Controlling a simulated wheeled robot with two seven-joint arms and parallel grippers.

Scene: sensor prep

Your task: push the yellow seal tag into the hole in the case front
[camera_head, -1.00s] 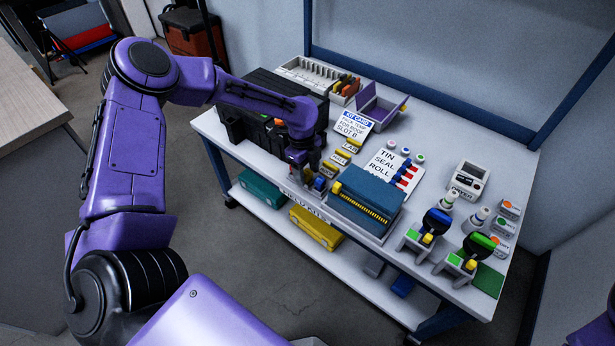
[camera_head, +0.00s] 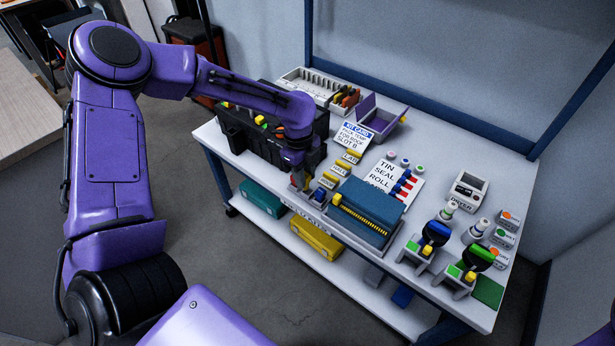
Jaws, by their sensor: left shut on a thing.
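The black case (camera_head: 240,135) stands at the left end of the white table, partly behind my left arm. My left gripper (camera_head: 302,184) points down close by the case's right front corner, above the table's front edge. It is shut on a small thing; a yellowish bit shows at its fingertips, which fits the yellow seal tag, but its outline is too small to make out. The hole in the case front cannot be made out. I cannot tell whether the tag touches the case. My right gripper is out of view.
Small yellow labelled blocks (camera_head: 341,169) and a blue box (camera_head: 368,207) stand right of my left gripper. A kit card (camera_head: 355,134), a purple open box (camera_head: 380,118) and a white rack (camera_head: 310,84) lie behind. Stands with blue and green tops (camera_head: 437,233) are at the right.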

